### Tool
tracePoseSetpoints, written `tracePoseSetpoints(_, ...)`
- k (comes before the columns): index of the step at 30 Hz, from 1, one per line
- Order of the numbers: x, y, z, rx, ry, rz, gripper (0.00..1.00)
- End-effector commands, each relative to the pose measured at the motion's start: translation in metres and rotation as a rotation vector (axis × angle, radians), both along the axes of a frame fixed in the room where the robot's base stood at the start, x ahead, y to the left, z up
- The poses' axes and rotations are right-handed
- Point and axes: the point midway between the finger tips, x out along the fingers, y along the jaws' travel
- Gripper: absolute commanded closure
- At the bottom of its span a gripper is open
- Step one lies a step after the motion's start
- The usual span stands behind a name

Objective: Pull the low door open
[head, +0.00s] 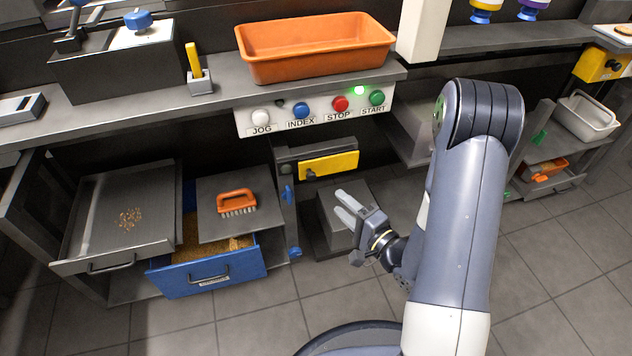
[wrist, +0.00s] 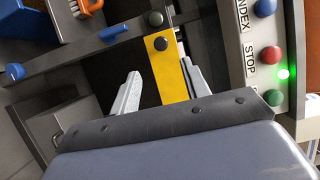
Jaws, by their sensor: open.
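My gripper (head: 340,204) is open and empty, in front of and below the yellow panel in the head view. In the wrist view the fingers of my gripper (wrist: 160,82) appear either side of the strip, with no contact visible.
A button panel (head: 318,110) with a green light is above. A grey box (head: 335,238) stands low behind my gripper. At left, a blue drawer (head: 208,277) and a grey tray drawer (head: 90,257) stand pulled out; an orange brush (head: 237,203) lies nearby.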

Motion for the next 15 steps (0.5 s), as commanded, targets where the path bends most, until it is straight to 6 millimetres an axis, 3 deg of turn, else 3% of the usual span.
tracePoseSetpoints(8,0.023,0.021,0.001,0.001,-0.007,0.008,0.56)
tracePoseSetpoints(15,0.059,0.049,0.0,0.001,-0.007,0.005,0.56)
